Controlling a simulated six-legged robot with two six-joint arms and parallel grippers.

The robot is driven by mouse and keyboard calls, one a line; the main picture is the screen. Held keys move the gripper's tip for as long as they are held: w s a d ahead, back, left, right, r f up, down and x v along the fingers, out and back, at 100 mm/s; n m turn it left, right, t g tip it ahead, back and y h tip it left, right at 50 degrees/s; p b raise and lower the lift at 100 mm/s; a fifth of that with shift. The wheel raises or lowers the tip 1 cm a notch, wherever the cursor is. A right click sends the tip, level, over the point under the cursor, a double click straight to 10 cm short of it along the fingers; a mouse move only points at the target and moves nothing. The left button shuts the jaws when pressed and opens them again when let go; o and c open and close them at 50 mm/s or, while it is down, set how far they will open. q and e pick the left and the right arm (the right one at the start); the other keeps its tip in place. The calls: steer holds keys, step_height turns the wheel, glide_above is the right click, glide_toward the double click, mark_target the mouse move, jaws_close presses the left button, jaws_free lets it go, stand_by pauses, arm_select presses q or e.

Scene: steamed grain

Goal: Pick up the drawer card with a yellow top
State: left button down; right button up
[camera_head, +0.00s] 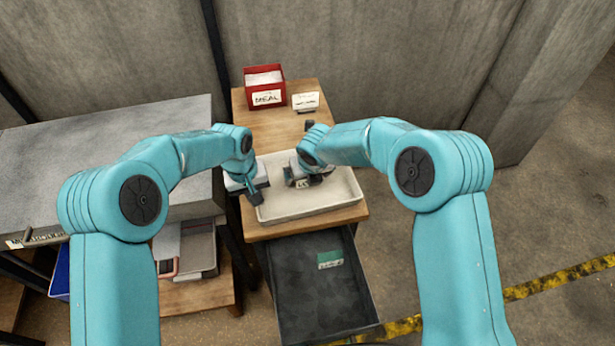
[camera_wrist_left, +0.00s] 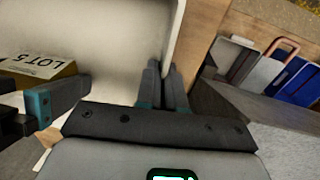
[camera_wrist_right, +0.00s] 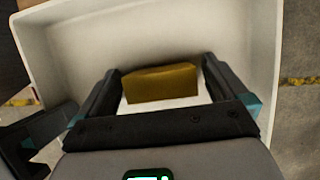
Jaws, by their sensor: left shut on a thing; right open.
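The drawer card with a yellow top lies in the pale tray (camera_head: 335,208). In the right wrist view the yellow-topped card (camera_wrist_right: 160,84) sits between the spread fingers of my right gripper (camera_wrist_right: 157,92). In the left wrist view the yellow-topped card (camera_wrist_left: 52,86) shows a white face reading LOT 5, beside a right finger. My right gripper (camera_head: 308,182) is open, low over the tray, and hides most of the card in the head view. My left gripper (camera_wrist_left: 161,72) is shut on the tray's side wall; it is at the tray's left edge in the head view (camera_head: 254,192).
The tray rests on a wooden table (camera_head: 290,128). Behind it stand a red box (camera_head: 265,88) marked MEAL and a white card (camera_head: 305,102). Below is an open dark drawer (camera_head: 315,300) holding a green-topped card (camera_head: 330,260). A grey bench (camera_head: 90,150) stands left.

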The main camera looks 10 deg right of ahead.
arm_select(q)
steer(key=shift+s, duration=0.1)
arm_select(e)
steer(key=c, duration=1)
steer(key=shift+r, duration=0.1)
step_height(320, 180, up, 10)
arm_select(q)
steer(key=c, duration=1.2)
jaws_free()
steer(key=r, duration=0.8)
steer(key=a+r, duration=0.1)
steer(key=r, duration=0.3)
steer(key=shift+a, duration=0.1)
arm_select(e)
steer(key=shift+s, duration=0.1)
